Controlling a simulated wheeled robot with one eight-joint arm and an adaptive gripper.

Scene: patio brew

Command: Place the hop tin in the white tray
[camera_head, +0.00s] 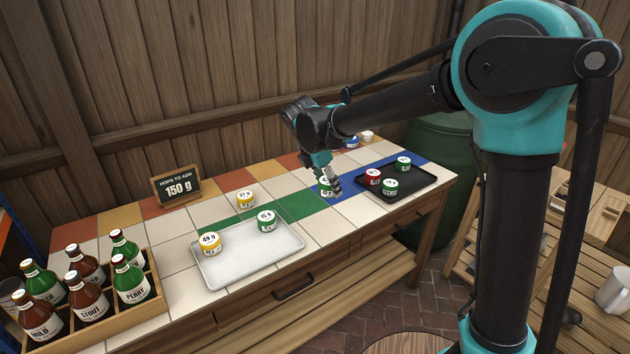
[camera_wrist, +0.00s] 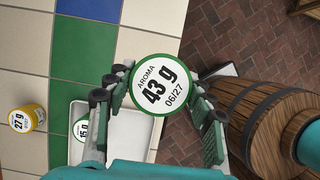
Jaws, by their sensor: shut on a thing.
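My gripper (camera_head: 332,178) is shut on a green-and-white hop tin (camera_head: 325,187), between the white tray and the black tray in the head view. In the wrist view the tin's lid (camera_wrist: 161,85) reads "AROMA 43 g 06/27" and sits between both fingers. Its height over the table is hard to tell. The white tray (camera_head: 243,276) lies front-centre on the tiled table, left of my gripper. It holds a yellow tin (camera_head: 209,243) and a green 15 g tin (camera_head: 267,221), with bare room in it. Part of the tray (camera_wrist: 118,150) shows in the wrist view.
A black tray (camera_head: 425,190) with a red tin (camera_head: 372,177) and two green tins is at right. A yellow 27 g tin (camera_head: 246,199) stands behind the white tray. A sign (camera_head: 177,188) reads "HOPS TO ADD 150 g". A bottle crate (camera_head: 138,318) stands at left.

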